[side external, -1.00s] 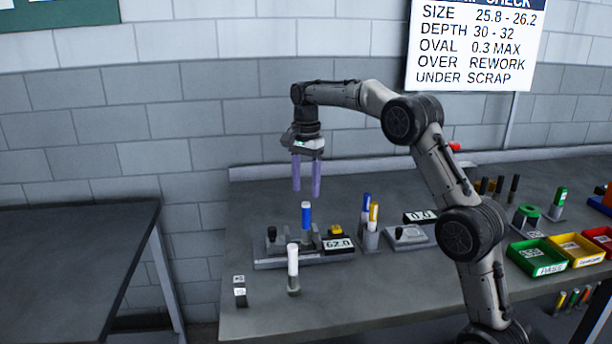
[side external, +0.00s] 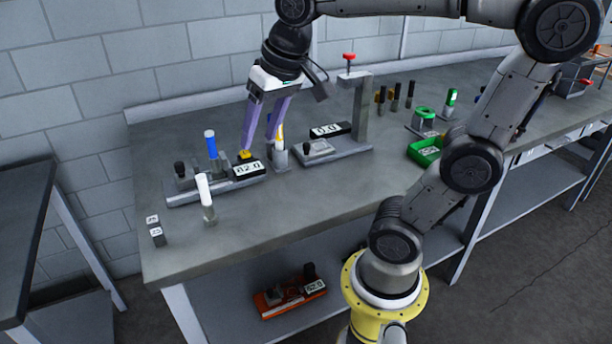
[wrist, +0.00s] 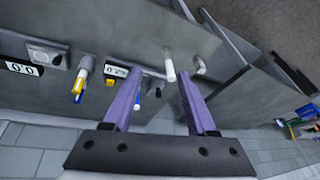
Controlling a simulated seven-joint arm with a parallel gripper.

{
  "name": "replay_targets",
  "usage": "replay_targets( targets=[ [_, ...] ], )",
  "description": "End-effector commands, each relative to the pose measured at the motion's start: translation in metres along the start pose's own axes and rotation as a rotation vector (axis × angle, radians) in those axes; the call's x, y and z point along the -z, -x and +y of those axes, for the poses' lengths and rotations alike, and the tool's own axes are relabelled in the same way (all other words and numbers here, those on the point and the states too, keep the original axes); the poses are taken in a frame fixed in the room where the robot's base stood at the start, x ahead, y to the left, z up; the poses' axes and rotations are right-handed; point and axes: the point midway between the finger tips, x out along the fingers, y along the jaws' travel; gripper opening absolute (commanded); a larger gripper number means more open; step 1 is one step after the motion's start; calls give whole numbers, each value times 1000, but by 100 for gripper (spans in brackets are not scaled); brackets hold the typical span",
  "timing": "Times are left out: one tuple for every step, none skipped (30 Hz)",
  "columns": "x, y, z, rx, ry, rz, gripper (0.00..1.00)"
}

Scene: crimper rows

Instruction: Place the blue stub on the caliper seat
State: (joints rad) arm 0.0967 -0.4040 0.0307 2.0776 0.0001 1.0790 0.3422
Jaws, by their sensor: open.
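A blue stub with a white top (side external: 211,145) stands upright at the caliper fixture (side external: 200,193), which has a black knob, a yellow block and a lit display. Whether the stub sits fully in the seat I cannot tell. My gripper (side external: 258,147) is open and empty, its purple fingers pointing down, to the right of the blue stub in the side view. In the wrist view my gripper (wrist: 157,82) has nothing between its fingers, and a blue piece shows partly behind the left finger.
A white stub (side external: 204,188) stands in a holder in front of the fixture. A yellow-and-white stub (side external: 280,140) stands near my fingers; the wrist view shows a blue piece beside it. A post gauge (side external: 361,110) with a red knob stands to the right.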

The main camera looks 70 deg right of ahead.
Motion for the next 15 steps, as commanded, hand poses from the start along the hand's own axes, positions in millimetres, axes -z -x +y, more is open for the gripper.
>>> replay_targets(
  targets=[
    [-24,-1,3,16,80,24,58],
    [-36,-2,5,24,127,38,58],
    [-50,-6,8,33,184,54,58],
    [-60,-8,10,39,225,67,58],
    [-69,-11,12,44,262,77,58],
    [-79,-14,14,50,305,91,58],
    [-86,-17,16,53,333,99,58],
    [-92,-19,17,56,358,107,58],
    [-98,-22,19,59,385,114,58],
    [-101,-24,20,60,399,119,58],
    [-104,-25,20,61,412,122,58],
    [-106,-26,21,63,423,126,58],
    [-108,-27,21,63,429,127,58],
    [-108,-27,22,63,432,127,58],
    [-108,-28,22,63,434,127,58]
  ],
)
